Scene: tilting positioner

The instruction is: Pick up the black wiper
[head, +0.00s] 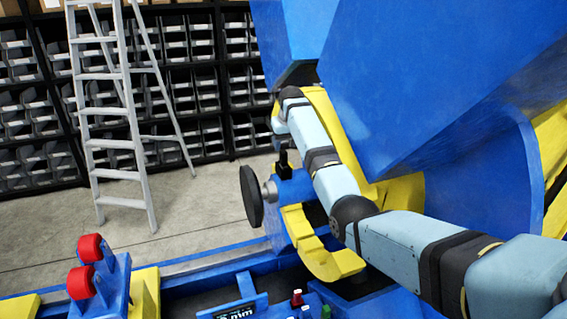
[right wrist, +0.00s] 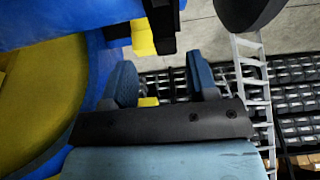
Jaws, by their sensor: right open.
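A small upright black piece (head: 284,162), which looks like the black wiper, stands on the blue cylindrical housing beside the black handwheel. What seems to be the same black piece (right wrist: 166,22) hangs in from the top of the right wrist view, next to a yellow block (right wrist: 143,38). My right gripper (right wrist: 162,85) is open with nothing between its blue fingers; the black piece lies beyond the fingertips, apart from them. In the head view the right hand (head: 278,123) is small and partly hidden, above the black piece. My left gripper is not in view.
The black handwheel (head: 251,197) sticks out left of the housing. Large blue positioner panels (head: 440,70) and a yellow curved part (head: 325,258) crowd my right arm. Red rollers (head: 90,248) stand at lower left. A ladder (head: 105,110) and bin shelves (head: 28,110) are behind open floor.

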